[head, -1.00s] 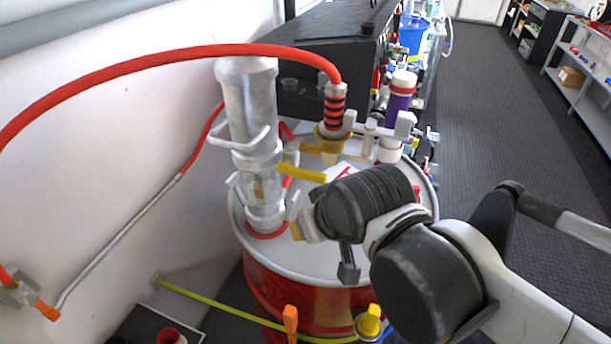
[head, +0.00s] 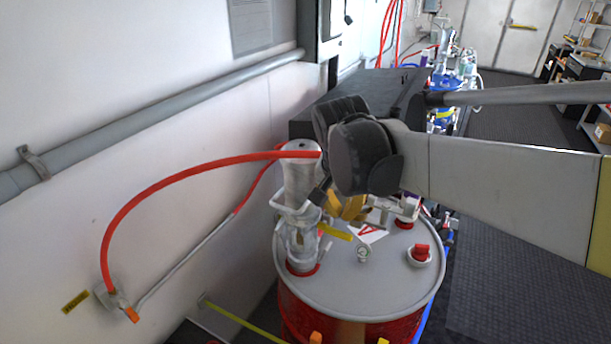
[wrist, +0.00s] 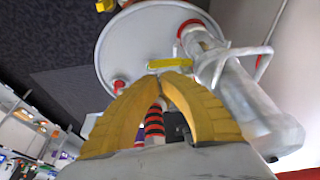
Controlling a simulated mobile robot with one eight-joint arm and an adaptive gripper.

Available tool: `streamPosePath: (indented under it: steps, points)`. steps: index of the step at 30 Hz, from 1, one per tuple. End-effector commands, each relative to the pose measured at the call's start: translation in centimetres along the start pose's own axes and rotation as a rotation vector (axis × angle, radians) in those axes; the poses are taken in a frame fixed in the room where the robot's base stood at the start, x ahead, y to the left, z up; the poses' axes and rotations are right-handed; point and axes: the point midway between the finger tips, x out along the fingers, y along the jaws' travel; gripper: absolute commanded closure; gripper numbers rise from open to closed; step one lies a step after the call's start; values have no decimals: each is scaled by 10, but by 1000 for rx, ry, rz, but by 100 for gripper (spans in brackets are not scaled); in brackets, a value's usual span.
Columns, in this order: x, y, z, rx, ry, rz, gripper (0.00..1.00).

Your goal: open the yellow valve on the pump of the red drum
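The red drum (head: 350,331) has a grey lid, with the clear pump cylinder (head: 301,185) standing on the lid's left side. The yellow valve handle (head: 335,232) sticks out to the right from the pump's lower part. In the wrist view, the handle (wrist: 170,63) lies just beyond my fingertips. My gripper (head: 343,213) points down close above the handle; contact cannot be told. In the wrist view, its two yellow fingers (wrist: 165,78) arch together with their tips meeting, and nothing shows held. The black-and-red striped hose end (wrist: 154,122) shows behind the fingers.
A red hose (head: 180,180) arcs from the wall to the pump top, close to my wrist. A red cap (head: 420,252) and a small gauge (head: 363,253) sit on the lid. The wall is close on the left; open floor (head: 510,280) lies to the right.

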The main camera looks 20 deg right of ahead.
Motion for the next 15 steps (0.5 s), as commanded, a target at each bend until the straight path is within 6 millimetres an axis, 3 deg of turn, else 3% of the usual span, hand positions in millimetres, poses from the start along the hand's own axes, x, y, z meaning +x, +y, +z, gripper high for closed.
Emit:
streamPosePath:
  steps: [4,15]
  points:
    - [-9,2,-16,67,-13,36,100]
    - [-7,3,-18,82,-17,44,100]
